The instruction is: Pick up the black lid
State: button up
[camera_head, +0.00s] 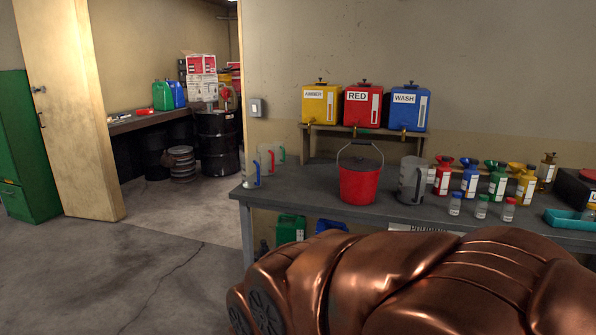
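I cannot single out a black lid for certain in the head view. A red bucket (360,185) stands on the grey workbench (330,205) with its handle raised; its top looks dark, and I cannot tell whether that is a lid or the inside. The yellow AMBER (314,108), red RED (357,111) and blue WASH (404,112) containers stand on a raised shelf and have small dark knobs on top. A black drum (217,145) stands in the room behind the doorway. My gripper is not in view.
A grey jug (411,181), several coloured bottles and small jars (481,207), and a teal tray (570,219) occupy the bench's right. An open door (75,110) and green cabinet (27,150) stand left. The concrete floor (130,265) is clear. The lower right is blocked from sight.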

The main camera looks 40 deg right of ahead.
aim_at(359, 164)
jog(key=u, duration=0.15)
jog(key=i, duration=2.1)
jog(key=z, duration=1.65)
jog(key=i, duration=0.8)
jog(key=z, duration=0.8)
